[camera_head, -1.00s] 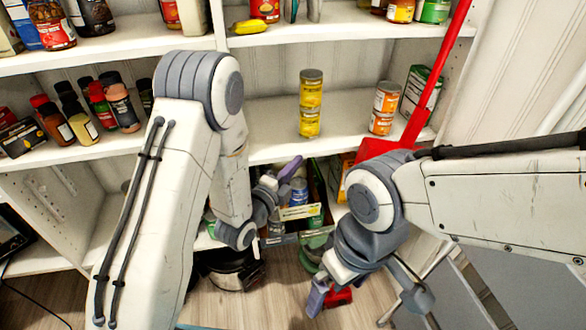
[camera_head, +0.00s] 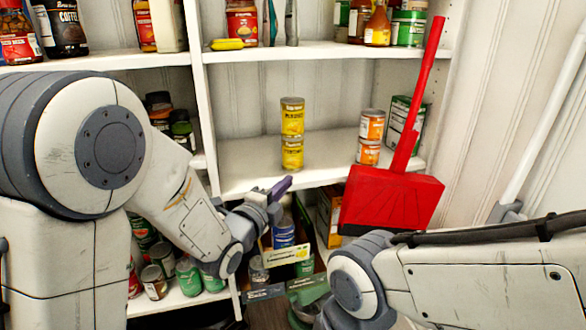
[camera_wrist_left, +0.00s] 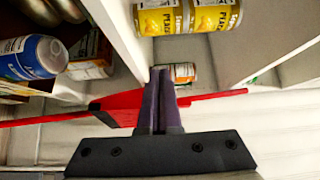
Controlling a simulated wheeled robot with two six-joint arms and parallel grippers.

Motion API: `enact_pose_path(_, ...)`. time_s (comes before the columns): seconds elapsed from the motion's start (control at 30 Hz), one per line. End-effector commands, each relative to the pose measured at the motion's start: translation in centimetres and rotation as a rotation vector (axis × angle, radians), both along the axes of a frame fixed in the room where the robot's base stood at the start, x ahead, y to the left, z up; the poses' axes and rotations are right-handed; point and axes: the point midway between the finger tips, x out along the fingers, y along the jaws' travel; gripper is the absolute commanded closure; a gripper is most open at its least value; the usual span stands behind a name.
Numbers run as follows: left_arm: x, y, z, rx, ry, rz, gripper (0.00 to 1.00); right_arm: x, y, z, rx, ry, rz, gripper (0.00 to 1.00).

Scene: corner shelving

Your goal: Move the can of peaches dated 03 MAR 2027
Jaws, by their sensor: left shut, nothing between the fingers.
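Two yellow cans stand stacked on the middle shelf, an upper can (camera_head: 292,117) and a lower can (camera_head: 292,153). In the left wrist view, two yellow cans (camera_wrist_left: 158,19) (camera_wrist_left: 217,15) show end to end at the top. No date is readable on either, so I cannot tell which is dated 03 MAR 2027. My left gripper (camera_head: 286,184) is shut and empty, below and in front of the stack, apart from it. Its purple fingers (camera_wrist_left: 158,72) lie together in the left wrist view. My right gripper is out of view.
Stacked orange cans (camera_head: 370,137) and a green-and-white box (camera_head: 402,123) stand right of the yellow cans. A red dustpan (camera_head: 392,200) hangs before the shelf's right end. A crate with a blue can (camera_head: 284,232) sits below. The shelf left of the stack is clear.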

Motion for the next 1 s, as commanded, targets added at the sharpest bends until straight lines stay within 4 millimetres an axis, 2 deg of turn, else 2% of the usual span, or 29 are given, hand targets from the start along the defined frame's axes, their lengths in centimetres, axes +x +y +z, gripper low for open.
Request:
enact_pose_path(0.33,6.7,-3.3,-0.1,0.0,-0.001,-0.002,1.0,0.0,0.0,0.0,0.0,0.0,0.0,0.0)
enact_pose_path(0.5,9.1,-2.2,0.0,0.0,-0.001,0.002,1.0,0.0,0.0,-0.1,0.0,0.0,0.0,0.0)
enact_pose_path(0.7,10.3,-1.8,0.0,0.0,0.0,0.001,1.0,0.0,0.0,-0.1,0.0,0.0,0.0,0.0)
enact_pose_path(1.0,10.3,-1.8,0.0,0.0,0.0,0.0,1.0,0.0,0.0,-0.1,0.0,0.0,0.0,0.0)
